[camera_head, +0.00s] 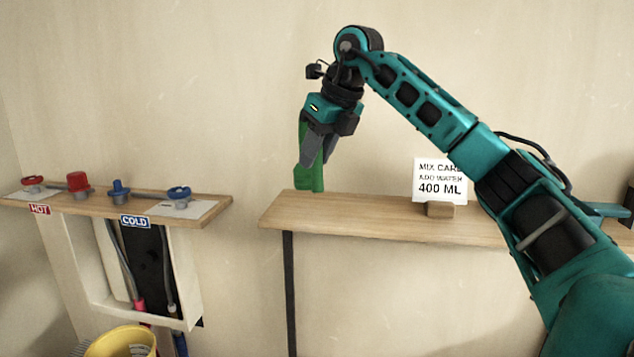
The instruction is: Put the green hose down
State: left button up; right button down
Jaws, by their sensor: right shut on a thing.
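My right gripper (314,160) points down over the left end of the wooden shelf (380,221). It is shut on the green hose (303,178), a green piece that shows between and beside the fingers. The hose's lower end reaches down to about the shelf top near its back left corner. I cannot tell whether it touches the shelf. The fingers hide part of the hose. My left gripper is not in view.
A sign reading 400 ML (440,180) stands in a wooden block on the shelf. At left, a board (110,204) carries red and blue valves above HOT and COLD labels. A yellow bucket (124,343) is at the bottom left. The shelf's middle is clear.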

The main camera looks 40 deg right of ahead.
aim_at(322, 165)
jog(key=shift+f+b, duration=0.3)
jog(key=shift+f, duration=2)
jog(key=c, duration=0.9)
grip_release()
jog(key=shift+o, duration=0.2)
